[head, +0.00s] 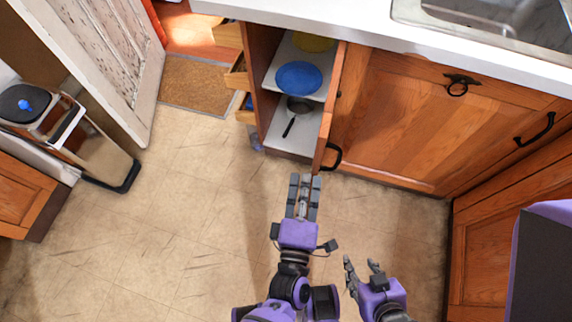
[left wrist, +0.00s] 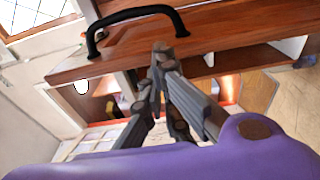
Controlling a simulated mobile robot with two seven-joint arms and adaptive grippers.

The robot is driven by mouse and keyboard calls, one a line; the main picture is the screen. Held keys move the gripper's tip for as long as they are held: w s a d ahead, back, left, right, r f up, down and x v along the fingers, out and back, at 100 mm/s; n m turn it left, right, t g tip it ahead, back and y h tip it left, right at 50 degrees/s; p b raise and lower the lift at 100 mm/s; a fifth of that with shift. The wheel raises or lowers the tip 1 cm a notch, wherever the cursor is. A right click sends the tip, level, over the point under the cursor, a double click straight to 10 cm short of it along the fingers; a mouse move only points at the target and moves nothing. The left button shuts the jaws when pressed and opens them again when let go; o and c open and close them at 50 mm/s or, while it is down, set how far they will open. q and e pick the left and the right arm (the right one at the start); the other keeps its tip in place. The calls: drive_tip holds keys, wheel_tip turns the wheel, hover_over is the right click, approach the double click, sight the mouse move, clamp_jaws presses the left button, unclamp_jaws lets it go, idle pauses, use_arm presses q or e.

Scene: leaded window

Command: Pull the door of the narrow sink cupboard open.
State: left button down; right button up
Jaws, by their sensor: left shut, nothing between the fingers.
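The narrow sink cupboard (head: 292,150) stands open in the head view. Its wooden door (head: 327,125) is swung out towards me and seen nearly edge-on. The black door handle (head: 334,156) is at the door's free end, on its right face. In the left wrist view the handle (left wrist: 135,14) arches along the door (left wrist: 225,38). My left gripper (head: 306,177) is shut and empty, just in front of the door's free edge. Its fingertips (left wrist: 162,52) look close to the door below the handle; contact cannot be told. My right gripper (head: 361,262) is open and empty, lower right over the floor.
Inside the cupboard are a blue plate (head: 299,77), a dark pan (head: 298,108) and a yellow dish (head: 314,43). Open drawers (head: 239,78) stand left of it. A wide cupboard door (head: 430,110) is to the right. The floor (head: 190,200) at left is clear.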

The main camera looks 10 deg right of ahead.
use_arm(q)
drive_tip(key=shift+s+d, duration=0.25)
drive_tip(key=shift+d, duration=0.35)
use_arm(e)
drive_tip(key=shift+d, duration=0.2)
